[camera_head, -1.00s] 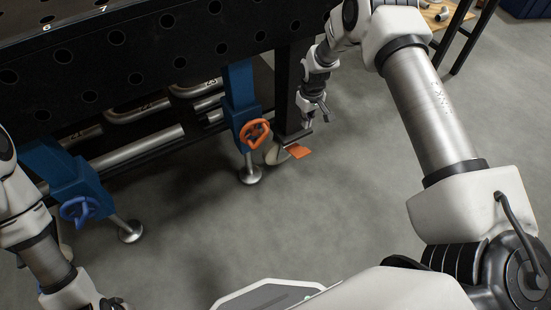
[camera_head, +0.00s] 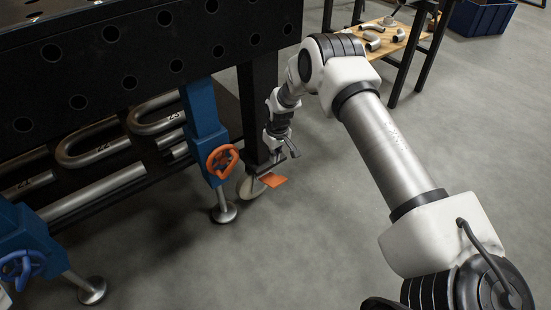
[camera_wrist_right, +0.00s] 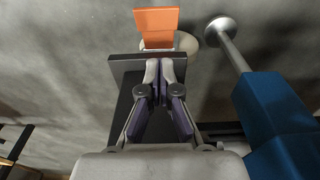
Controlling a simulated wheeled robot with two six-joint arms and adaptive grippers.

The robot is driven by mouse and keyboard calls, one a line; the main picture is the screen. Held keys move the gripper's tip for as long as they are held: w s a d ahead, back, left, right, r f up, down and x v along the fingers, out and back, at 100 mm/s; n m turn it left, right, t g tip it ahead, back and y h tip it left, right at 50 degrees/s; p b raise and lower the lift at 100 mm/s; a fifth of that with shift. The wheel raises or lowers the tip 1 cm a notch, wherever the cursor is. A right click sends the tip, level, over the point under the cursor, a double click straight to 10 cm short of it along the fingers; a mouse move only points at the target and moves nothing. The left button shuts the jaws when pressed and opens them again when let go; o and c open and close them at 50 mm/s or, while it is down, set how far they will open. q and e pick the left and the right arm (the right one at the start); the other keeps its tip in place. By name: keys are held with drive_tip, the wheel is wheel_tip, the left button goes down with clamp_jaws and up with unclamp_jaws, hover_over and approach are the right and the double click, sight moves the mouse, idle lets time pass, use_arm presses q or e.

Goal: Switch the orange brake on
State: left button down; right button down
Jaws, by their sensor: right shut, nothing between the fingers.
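The orange brake is a flat pedal (camera_head: 272,180) low on a caster wheel (camera_head: 250,187) under the corner leg of the black table. In the right wrist view the orange pedal (camera_wrist_right: 156,28) lies just beyond my fingertips, with the pale wheel (camera_wrist_right: 187,44) partly behind it. My right gripper (camera_head: 292,150) is beside the table leg, a little above the pedal. In the wrist view the right gripper (camera_wrist_right: 160,66) is shut and empty, with its fingertips over the dark plate (camera_wrist_right: 122,68) at the leg's foot. I cannot tell contact with the plate. My left gripper is out of view.
An orange handwheel (camera_head: 222,161) sits on a blue support post (camera_head: 205,125) left of the pedal. A blue handwheel (camera_head: 21,266) is further left. Bent metal tubes (camera_head: 95,150) lie under the table (camera_head: 240,35). The floor (camera_head: 300,240) on the right is open.

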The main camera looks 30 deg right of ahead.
sight(276, 181)
drive_tip(key=f+b, duration=0.1)
drive_tip(key=f, duration=0.2)
drive_tip(key=f+b, duration=0.1)
drive_tip(key=f, duration=0.2)
drive_tip(key=f+b, duration=0.2)
drive_tip(key=f, duration=0.1)
drive_tip(key=shift+s, duration=0.25)
drive_tip(key=shift+s+f, duration=0.2)
drive_tip(key=shift+f, duration=0.15)
drive_tip(key=shift+s, duration=0.1)
drive_tip(key=s+f, duration=0.1)
drive_tip(key=f, duration=0.2)
drive_tip(key=s+f, duration=0.1)
drive_tip(key=shift+s+d+f, duration=0.15)
drive_tip(key=shift+s+f, duration=0.1)
drive_tip(key=shift+s, duration=0.1)
